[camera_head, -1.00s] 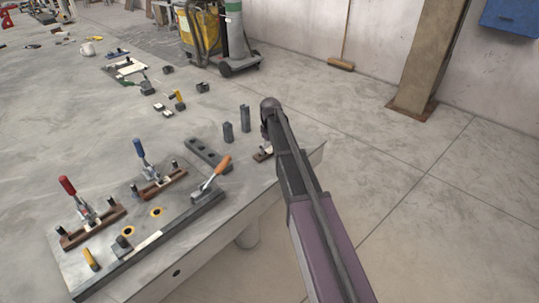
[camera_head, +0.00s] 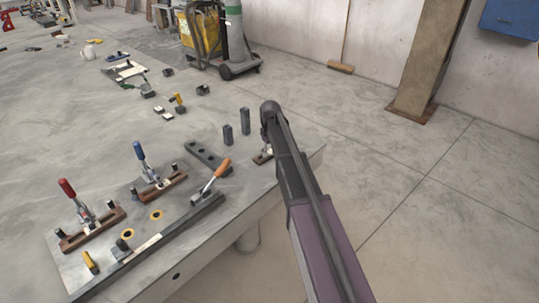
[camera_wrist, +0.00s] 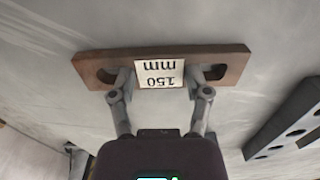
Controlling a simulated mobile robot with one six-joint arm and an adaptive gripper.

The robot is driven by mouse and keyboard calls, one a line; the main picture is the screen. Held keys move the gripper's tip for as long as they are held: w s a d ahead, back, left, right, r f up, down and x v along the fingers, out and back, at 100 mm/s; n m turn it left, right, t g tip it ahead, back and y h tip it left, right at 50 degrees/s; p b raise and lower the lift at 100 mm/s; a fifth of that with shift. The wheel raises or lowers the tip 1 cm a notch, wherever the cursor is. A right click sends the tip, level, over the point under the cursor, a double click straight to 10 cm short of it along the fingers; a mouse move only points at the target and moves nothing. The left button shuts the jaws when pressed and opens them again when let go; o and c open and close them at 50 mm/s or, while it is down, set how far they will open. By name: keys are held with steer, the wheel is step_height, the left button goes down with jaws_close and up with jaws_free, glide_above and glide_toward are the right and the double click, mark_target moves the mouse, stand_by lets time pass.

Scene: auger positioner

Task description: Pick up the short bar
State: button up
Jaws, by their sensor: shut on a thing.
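The short bar (camera_wrist: 236,66) is brown, with a slot near each end and a white label reading "150 mm" in the middle. In the wrist view it lies across the picture, upside down as to its label. My gripper (camera_wrist: 160,84) is shut on its middle, one finger on each side of the label, at the inner ends of the slots. In the head view a bit of the bar (camera_head: 260,159) shows at the table's right edge beside my gripper (camera_head: 267,150); my arm hides the rest. I cannot tell whether it touches the table.
A dark bar with holes (camera_head: 208,157) lies left of my gripper, and two dark upright blocks (camera_head: 245,121) stand behind it. A fixture plate (camera_head: 182,217) with red, blue and orange-handled clamps is at the front left. The table ends just right of my gripper.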

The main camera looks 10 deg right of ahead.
mark_target(270, 153)
steer(key=shift+r, duration=0.1)
step_height(270, 153, up, 4)
steer(key=p, duration=0.4)
steer(key=s, duration=0.5)
steer(key=s+a, duration=0.1)
steer(key=s, duration=0.4)
steer(key=s+p, duration=0.1)
steer(key=s, duration=0.5)
steer(key=shift+a+r, duration=0.35)
steer(key=shift+r, duration=0.05)
steer(key=shift+w, duration=0.1)
